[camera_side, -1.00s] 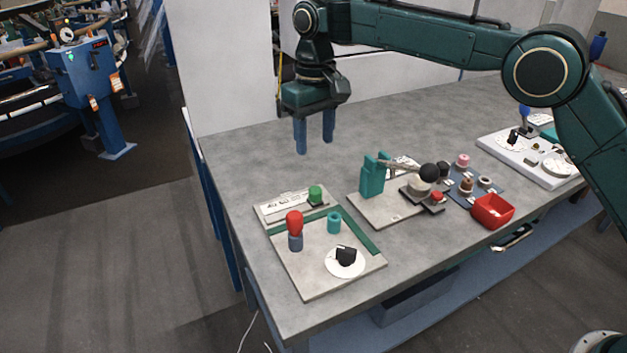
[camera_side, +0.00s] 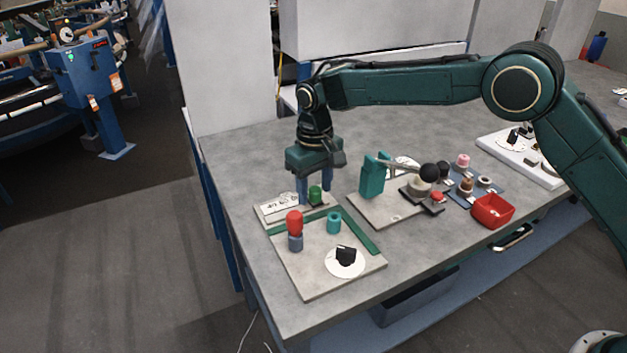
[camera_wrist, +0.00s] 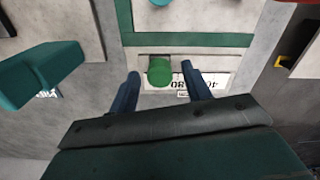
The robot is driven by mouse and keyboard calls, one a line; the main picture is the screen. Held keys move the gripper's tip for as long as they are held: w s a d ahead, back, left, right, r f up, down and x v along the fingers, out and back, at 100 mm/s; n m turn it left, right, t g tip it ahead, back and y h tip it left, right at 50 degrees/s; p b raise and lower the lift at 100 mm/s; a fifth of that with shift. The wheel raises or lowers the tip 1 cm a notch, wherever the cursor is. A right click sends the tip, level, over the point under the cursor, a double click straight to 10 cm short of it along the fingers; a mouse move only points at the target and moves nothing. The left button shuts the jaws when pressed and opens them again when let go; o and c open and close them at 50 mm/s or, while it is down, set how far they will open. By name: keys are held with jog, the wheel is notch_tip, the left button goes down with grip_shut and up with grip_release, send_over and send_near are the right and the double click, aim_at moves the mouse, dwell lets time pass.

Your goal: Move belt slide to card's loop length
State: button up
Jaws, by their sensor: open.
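The belt slide appears to be the green round knob (camera_side: 315,195) on a small pale plate with a white printed card (camera_side: 279,207). It also shows in the wrist view (camera_wrist: 160,71), with the card's print (camera_wrist: 190,84) beside it. My gripper (camera_side: 316,201) is lowered at this plate, its two blue fingers apart. In the wrist view my gripper (camera_wrist: 161,75) has one finger on each side of the green knob, with gaps to both. The print is partly hidden by a finger, so I cannot read the loop length.
A board (camera_side: 311,283) in front holds a red-topped peg (camera_side: 294,222), a teal cylinder (camera_side: 334,223) and a black knob on a white dial (camera_side: 345,262). A teal block (camera_side: 372,176) stands close to the right. A red bin (camera_side: 492,211) is farther right.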

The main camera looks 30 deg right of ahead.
jog(key=shift+f, duration=0.1)
grip_shut()
dwell(1.5)
